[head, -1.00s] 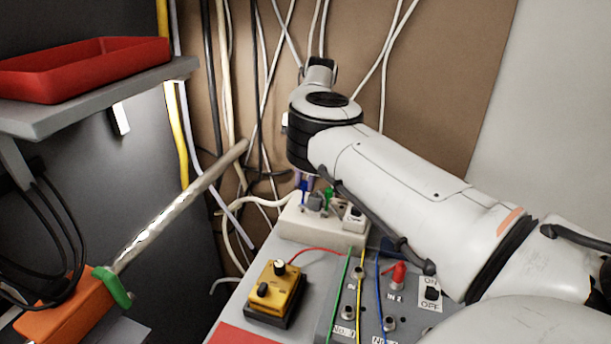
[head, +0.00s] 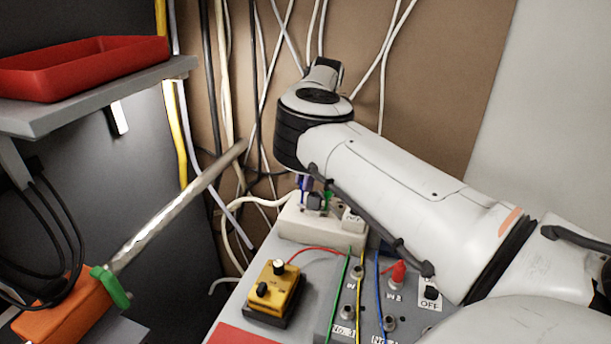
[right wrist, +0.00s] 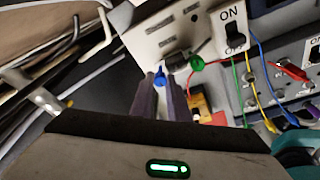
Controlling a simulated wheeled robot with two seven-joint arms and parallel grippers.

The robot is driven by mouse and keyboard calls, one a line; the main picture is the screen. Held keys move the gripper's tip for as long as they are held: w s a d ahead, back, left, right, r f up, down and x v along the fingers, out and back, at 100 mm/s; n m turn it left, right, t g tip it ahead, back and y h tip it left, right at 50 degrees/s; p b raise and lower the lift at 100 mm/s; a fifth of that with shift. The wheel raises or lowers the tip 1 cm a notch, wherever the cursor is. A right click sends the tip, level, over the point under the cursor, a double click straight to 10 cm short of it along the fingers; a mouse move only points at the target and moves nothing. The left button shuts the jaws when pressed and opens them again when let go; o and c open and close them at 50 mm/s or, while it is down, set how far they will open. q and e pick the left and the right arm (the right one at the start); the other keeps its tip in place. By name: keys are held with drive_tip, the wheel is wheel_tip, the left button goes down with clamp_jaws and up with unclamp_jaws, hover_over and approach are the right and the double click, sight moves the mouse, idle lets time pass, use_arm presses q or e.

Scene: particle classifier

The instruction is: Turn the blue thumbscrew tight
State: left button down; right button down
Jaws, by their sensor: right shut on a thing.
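The blue thumbscrew (right wrist: 160,78) is on the white box (right wrist: 160,32), beside a grey plug and a green screw (right wrist: 196,63). In the right wrist view my right gripper (right wrist: 160,84) has its two purple-grey fingers on either side of the blue thumbscrew, shut on it. In the head view my right arm reaches over the white box (head: 300,226), and only a little of the fingers and some blue (head: 303,184) show below the wrist. The green screw (head: 328,195) shows to the right of them. My left gripper is not in view.
A yellow box (head: 274,288) with black knobs stands in front of the white box. A grey panel with switches, a red plug (head: 398,272) and coloured wires lies to the right. Loose cables hang behind. A shelf with a red tray (head: 85,68) is at left.

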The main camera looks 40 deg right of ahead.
idle(0.4)
drive_tip(key=c, duration=1.7)
unclamp_jaws()
drive_tip(key=shift+o, duration=0.2)
drive_tip(key=shift+r, duration=0.1)
drive_tip(key=v, duration=1)
drive_tip(key=shift+b, duration=0.3)
drive_tip(key=shift+s, duration=0.1)
